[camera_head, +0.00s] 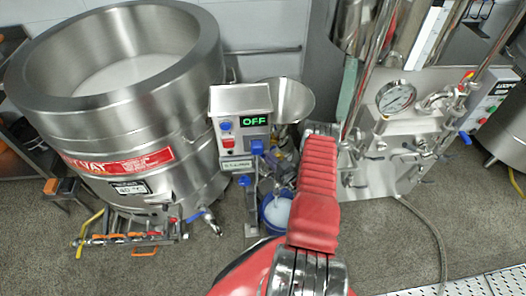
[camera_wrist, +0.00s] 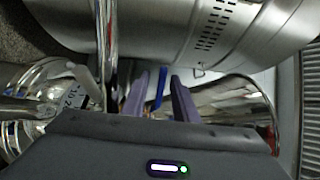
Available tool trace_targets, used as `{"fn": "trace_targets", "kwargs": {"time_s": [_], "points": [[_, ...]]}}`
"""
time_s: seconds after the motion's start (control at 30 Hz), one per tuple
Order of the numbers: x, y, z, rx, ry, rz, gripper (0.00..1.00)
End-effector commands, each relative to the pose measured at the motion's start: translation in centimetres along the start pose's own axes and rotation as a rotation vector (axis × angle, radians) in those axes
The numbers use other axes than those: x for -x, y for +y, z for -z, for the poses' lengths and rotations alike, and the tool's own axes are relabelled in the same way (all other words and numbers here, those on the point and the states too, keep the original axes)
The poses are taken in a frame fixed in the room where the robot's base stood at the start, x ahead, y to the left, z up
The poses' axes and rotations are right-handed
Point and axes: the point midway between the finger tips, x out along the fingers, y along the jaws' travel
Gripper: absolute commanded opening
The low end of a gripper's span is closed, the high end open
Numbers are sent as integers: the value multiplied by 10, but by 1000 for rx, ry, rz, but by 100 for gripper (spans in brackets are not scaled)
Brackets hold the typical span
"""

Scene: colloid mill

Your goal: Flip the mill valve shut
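The mill stands in the middle of the head view, with a control box (camera_head: 240,100) reading OFF and a steel funnel (camera_head: 287,100) behind it. My red arm hides the fingers and part of the mill in the head view.
A large steel vat (camera_head: 150,130) stands on the left, with pipes and valves at its foot. A blue bucket (camera_head: 277,210) with white contents sits below the mill. A steel machine with a pressure gauge (camera_head: 396,97) is on the right. A hose (camera_head: 435,235) lies across the floor.

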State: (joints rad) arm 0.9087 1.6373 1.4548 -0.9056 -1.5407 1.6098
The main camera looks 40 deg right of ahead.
Motion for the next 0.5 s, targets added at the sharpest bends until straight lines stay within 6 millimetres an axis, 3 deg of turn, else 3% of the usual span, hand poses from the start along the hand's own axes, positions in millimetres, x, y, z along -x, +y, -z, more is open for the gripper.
{"fn": "trace_targets", "kwargs": {"time_s": [0.4, 0.5], "points": [[5, 0, 10, 0, 23, 0, 27], [5, 0, 11, 0, 25, 0, 20]]}}
